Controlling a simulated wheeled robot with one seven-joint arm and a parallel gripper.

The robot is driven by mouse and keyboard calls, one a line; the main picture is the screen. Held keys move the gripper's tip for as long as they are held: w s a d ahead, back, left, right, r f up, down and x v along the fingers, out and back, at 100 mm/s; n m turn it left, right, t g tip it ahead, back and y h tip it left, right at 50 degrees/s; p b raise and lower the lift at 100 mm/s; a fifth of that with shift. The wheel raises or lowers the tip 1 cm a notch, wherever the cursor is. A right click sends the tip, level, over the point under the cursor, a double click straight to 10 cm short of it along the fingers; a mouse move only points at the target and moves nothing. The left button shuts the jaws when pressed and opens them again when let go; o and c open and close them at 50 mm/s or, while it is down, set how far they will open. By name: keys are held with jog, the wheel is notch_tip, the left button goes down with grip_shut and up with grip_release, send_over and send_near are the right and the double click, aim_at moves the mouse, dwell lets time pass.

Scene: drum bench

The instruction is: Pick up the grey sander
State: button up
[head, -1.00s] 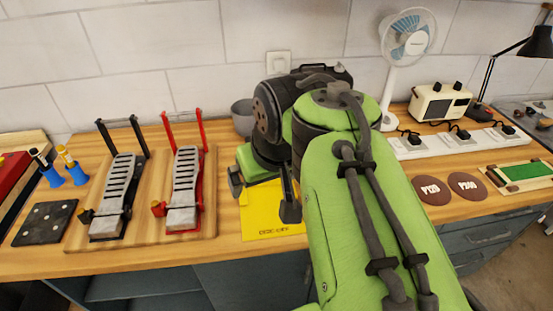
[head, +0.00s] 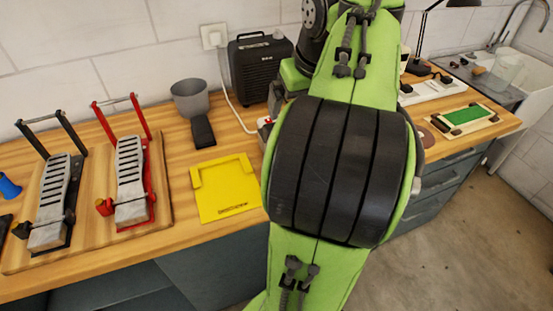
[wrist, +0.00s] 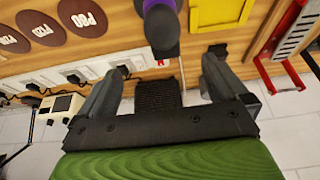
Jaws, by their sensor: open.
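In the wrist view, a dark grey rounded tool with a purple band (wrist: 160,25) shows at the top middle; it looks like the grey sander, only partly in frame. A black square end of it lies toward my gripper. My gripper (wrist: 164,68) is open and empty, its two fingers apart on either side of and short of the tool. In the head view my arm covers the gripper and the place where this tool stands.
The yellow tray (head: 228,208) lies left of my arm. A grey cup (head: 190,98) and a black box (head: 258,68) stand near the wall. Black and red pedals (head: 130,180) are on the left. A white power strip (head: 425,92) and green-topped board (head: 468,114) are on the right.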

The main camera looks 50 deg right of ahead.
jog(key=b+x, duration=0.4)
jog(key=x, duration=0.3)
jog(key=b+x, duration=0.5)
jog(key=x, duration=0.3)
jog(key=shift+a+f, duration=0.2)
jog(key=shift+f, duration=0.05)
jog(key=shift+r, duration=0.15)
jog(key=c, duration=1.1)
jog(key=shift+r, duration=0.1)
jog(key=shift+c, duration=0.8)
